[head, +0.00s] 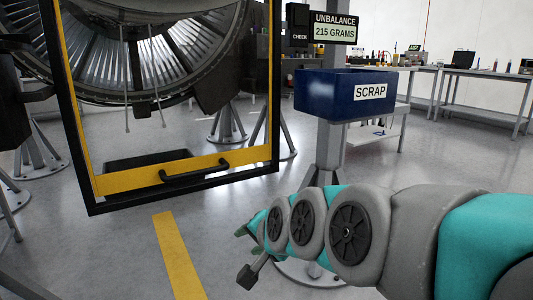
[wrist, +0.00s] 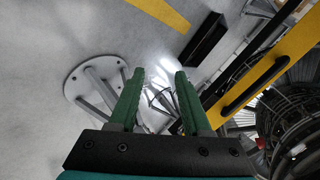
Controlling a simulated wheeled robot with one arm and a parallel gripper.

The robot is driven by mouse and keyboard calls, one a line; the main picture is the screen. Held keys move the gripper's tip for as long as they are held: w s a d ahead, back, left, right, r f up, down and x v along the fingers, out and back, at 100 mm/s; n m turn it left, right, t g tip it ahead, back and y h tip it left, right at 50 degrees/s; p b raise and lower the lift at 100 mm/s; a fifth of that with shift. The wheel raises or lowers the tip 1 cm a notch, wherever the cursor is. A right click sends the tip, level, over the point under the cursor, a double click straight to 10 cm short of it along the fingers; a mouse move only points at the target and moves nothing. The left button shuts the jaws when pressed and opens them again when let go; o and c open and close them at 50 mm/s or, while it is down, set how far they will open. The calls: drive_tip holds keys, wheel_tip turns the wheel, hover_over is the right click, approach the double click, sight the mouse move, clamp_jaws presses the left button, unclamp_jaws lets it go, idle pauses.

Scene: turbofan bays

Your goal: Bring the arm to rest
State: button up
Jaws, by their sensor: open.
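My arm reaches in from the right of the head view, in grey and teal links. My gripper (wrist: 157,98) shows in the wrist view with its two green fingers apart and nothing between them. In the head view the gripper (head: 243,232) is partly hidden behind my wrist, low in front of the scrap bin's stand. It appears clear of the stand and the yellow-framed gate, though the exact distance is hard to tell.
A yellow and black framed gate (head: 185,176) with a handle stands at left before the turbofan (head: 150,50). A blue SCRAP bin (head: 320,95) sits on a grey stand (head: 329,150). A display (head: 334,28) reads UNBALANCE 215 GRAMS. Workbenches (head: 480,73) stand back right.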

drive_tip(key=s+d+f+n+g+h+p, duration=0.2)
drive_tip(key=s+d+g, duration=0.3)
drive_tip(key=s+d, duration=0.5)
drive_tip(key=s+d+f+n+g+h+p, duration=0.3)
drive_tip(key=s+d, duration=0.6)
drive_tip(key=s, duration=0.7)
wheel_tip(320, 180, down, 2)
drive_tip(key=shift+s+d+f+n+g+p, duration=0.1)
drive_tip(key=shift+s+d+n+g+p, duration=0.3)
drive_tip(key=shift+n+g+p, duration=0.5)
